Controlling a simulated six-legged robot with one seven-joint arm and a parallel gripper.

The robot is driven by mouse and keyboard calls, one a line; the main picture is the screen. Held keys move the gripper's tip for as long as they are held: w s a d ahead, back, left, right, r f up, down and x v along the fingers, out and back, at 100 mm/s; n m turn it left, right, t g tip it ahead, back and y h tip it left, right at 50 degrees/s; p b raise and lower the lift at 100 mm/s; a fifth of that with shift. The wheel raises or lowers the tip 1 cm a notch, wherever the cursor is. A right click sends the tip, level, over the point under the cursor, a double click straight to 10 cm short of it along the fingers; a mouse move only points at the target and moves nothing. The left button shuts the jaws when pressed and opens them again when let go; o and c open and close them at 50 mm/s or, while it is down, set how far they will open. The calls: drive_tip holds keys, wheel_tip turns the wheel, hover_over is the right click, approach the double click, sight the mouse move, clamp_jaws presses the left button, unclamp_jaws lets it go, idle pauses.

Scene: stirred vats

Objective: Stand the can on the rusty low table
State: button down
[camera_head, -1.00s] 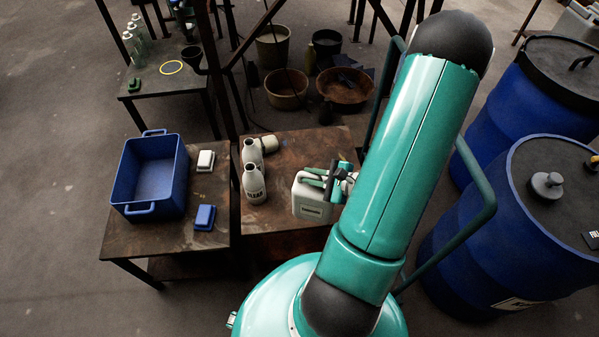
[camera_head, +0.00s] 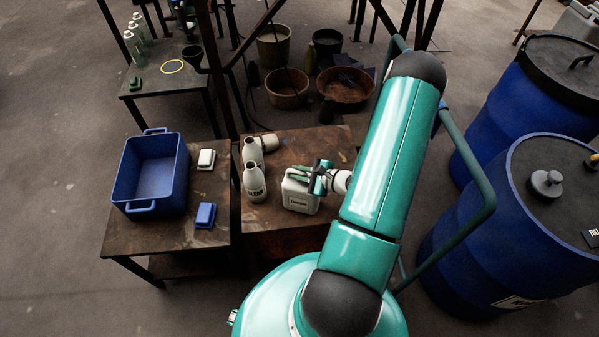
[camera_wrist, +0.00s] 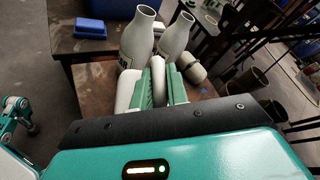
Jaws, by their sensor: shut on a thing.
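My gripper (camera_head: 318,180) comes in from the right and is shut on the can's upper part. In the wrist view the green fingers (camera_wrist: 160,88) close around a white part of the can, and the can's body (camera_wrist: 127,92) shows at left. I cannot tell whether its base touches the table; the underside is hidden.
Two white bottles (camera_head: 254,182) stand just left of the can, with a pale container (camera_head: 267,143) lying behind them. The adjoining left table holds a blue crate (camera_head: 181,170), a white block (camera_head: 206,159) and a blue block (camera_head: 205,215). Blue drums (camera_head: 478,235) stand at right.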

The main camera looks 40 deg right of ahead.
drive_tip(key=c, duration=1.4)
unclamp_jaws()
drive_tip(key=shift+f, duration=0.1)
drive_tip(key=shift+r, duration=0.2)
drive_tip(key=v, duration=1.2)
drive_tip(key=w+a+r+n+g+y, duration=0.25)
drive_tip(key=a+r+n+g, duration=0.25)
drive_tip(key=a+r+n, duration=0.3)
drive_tip(key=w+a+r+n+g+y, duration=0.1)
drive_tip(key=w+a+r+n+g, duration=0.4)
drive_tip(key=a+r, duration=0.45)
drive_tip(key=s+a+r+n+h, duration=0.2)
drive_tip(key=a+r+n, duration=0.1)
drive_tip(key=r, duration=0.3)
drive_tip(key=s+a+r+n+t+h, duration=0.1)
drive_tip(key=s+a+r+n+h, duration=0.2)
drive_tip(key=a+r+n, duration=0.1)
drive_tip(key=s+a+r+n+t+h, duration=0.1)
drive_tip(key=s+a+r+n+h, duration=0.2)
drive_tip(key=r, duration=0.5)
drive_tip(key=shift+a+r+n, duration=0.25)
drive_tip(key=shift+a+n, duration=0.45)
drive_tip(key=shift+n, duration=0.2)
